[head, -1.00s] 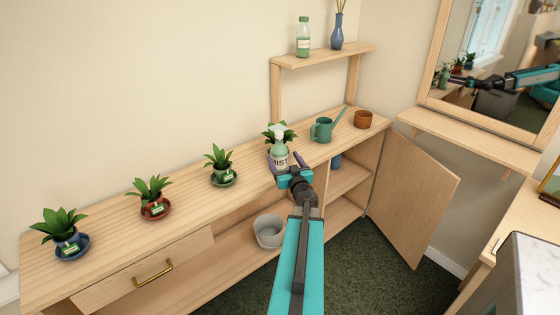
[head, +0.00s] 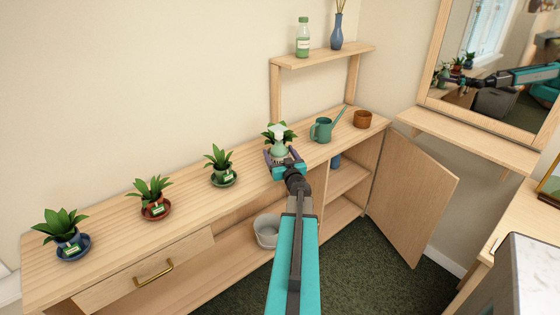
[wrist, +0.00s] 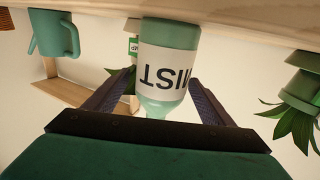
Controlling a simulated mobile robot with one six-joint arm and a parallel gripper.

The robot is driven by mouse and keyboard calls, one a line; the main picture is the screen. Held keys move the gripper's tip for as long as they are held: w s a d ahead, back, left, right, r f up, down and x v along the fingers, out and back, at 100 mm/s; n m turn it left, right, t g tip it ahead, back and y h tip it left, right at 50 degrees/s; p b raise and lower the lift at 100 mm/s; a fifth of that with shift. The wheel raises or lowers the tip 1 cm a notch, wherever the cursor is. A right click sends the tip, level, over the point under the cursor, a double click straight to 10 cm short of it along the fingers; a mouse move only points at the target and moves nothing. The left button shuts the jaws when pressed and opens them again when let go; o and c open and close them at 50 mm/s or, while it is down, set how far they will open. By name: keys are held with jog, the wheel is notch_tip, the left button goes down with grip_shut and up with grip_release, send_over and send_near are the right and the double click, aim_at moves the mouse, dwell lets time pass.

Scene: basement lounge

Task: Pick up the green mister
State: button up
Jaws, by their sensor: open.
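The green mister (head: 279,147) stands on the wooden sideboard in front of a potted plant, its white spray head showing at the top in the head view. In the wrist view, which is upside down, its green body with a white MIST label (wrist: 166,68) stands between the fingers. My gripper (head: 282,160) is open, with one finger on each side of the mister. In the wrist view a gap shows beside the bottle's narrowing upper part, between the two fingers of the gripper (wrist: 160,92). My gripper hides the mister's lower part in the head view.
A green watering can (head: 322,130) and a brown pot (head: 363,119) stand to the right. A potted plant (head: 221,165) stands to the left. A small raised shelf (head: 325,57) is behind. The cabinet door (head: 412,200) hangs open at right.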

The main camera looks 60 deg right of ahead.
jog(key=shift+c, duration=0.4)
jog(key=c, duration=1.6)
jog(key=shift+r, duration=0.2)
